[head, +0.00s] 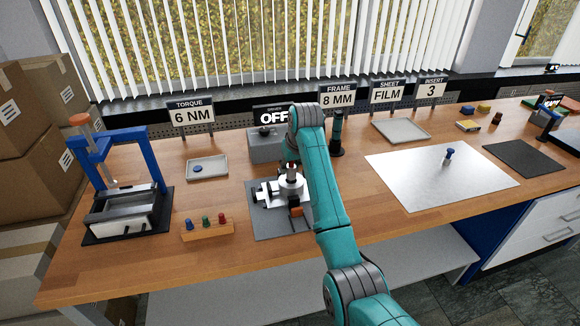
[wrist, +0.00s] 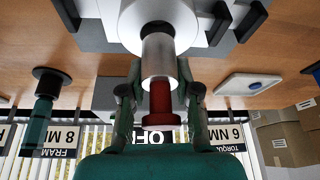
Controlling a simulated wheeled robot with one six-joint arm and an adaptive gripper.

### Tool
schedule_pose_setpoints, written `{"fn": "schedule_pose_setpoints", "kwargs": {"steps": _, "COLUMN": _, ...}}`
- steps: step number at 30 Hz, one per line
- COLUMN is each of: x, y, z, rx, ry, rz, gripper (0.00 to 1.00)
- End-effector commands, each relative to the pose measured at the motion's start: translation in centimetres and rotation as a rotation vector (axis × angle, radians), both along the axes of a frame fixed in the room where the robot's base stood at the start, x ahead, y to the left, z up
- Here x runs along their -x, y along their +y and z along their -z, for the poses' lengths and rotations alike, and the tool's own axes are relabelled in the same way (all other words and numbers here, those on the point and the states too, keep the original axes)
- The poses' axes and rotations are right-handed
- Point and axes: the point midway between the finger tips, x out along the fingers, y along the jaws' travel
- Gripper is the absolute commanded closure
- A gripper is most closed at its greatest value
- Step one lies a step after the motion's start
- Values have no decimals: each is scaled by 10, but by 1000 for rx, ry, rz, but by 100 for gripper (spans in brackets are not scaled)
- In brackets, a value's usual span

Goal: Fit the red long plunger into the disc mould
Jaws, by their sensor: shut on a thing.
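The red long plunger has a red head (wrist: 160,103) and a silver metal shaft, seen in the wrist view. My gripper (wrist: 160,98) is shut on it, with a finger on each side of the red head. The disc mould (head: 291,186) is a silver round body on a grey mat in the head view; it also shows at the top of the wrist view (wrist: 190,20). The shaft's far end meets a dark round rim at the mould's middle. I cannot tell how deep it reaches. In the head view my gripper is mostly hidden behind my arm.
A wooden rack (head: 208,233) with blue, green and red knobs stands left of the mat. A blue-framed press (head: 118,180) is farther left. A grey box with an OFF sign (head: 265,148) stands behind the mould. A blue-topped piece (head: 448,156) stands on the bare metal sheet (head: 400,172).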

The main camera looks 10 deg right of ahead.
Motion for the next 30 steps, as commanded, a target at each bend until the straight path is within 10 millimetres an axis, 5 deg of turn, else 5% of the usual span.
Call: {"fn": "schedule_pose_setpoints", "kwargs": {"steps": 30, "x": 0, "y": 0, "z": 18, "rx": 0, "ry": 0, "rz": 0, "gripper": 100}}
